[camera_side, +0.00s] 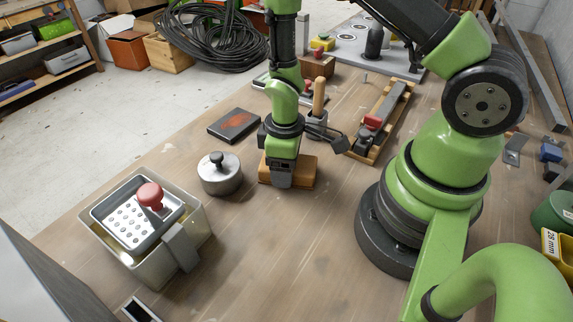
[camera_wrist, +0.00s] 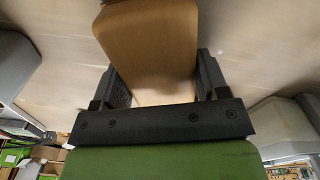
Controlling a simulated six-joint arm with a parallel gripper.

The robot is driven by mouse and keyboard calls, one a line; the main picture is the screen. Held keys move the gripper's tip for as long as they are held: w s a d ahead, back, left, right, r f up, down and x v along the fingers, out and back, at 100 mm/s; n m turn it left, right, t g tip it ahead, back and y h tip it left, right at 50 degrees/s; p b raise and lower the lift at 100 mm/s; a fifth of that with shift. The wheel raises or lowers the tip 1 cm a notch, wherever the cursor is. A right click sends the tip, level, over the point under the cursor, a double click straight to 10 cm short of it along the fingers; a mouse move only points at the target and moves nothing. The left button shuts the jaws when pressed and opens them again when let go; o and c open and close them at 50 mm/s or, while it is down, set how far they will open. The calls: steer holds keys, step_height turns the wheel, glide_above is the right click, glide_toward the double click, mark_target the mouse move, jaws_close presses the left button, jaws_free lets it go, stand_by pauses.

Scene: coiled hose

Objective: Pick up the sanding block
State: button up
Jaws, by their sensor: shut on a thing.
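The sanding block, a brown-orange rectangular block (camera_side: 302,172), is at the middle of the wooden table in the side view, at or very near the tabletop. My gripper (camera_side: 282,176) points down over it, with its fingers at the block's sides. In the wrist view the tan block (camera_wrist: 150,45) fills the space between the two dark fingers of my gripper (camera_wrist: 163,82). My gripper is shut on the block. The block's underside is hidden, so any gap to the table cannot be told.
A round metal weight with a black knob (camera_side: 219,175) stands close left. A dark flat pad (camera_side: 234,126) lies behind it. A wooden-handled tool (camera_side: 318,97) and a red clamp on a board (camera_side: 375,123) are behind right. A grey bin (camera_side: 195,222) stands front left. Front-middle table is clear.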

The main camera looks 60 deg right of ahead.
step_height(320, 180, up, 9)
steer(key=shift+f, duration=0.1)
step_height(320, 180, up, 9)
steer(key=w+m, duration=0.2)
steer(key=m, duration=0.2)
steer(key=shift+w, duration=0.3)
steer(key=shift+a+f, duration=0.1)
steer(key=s+f, duration=0.1)
steer(key=f, duration=0.7)
steer(key=s+f, duration=0.1)
steer(key=f, duration=0.3)
steer(key=shift+s+d+f, duration=0.25)
steer(key=shift+s, duration=0.05)
steer(key=shift+f, duration=2.45)
steer(key=o, duration=1)
steer(key=shift+f, duration=0.1)
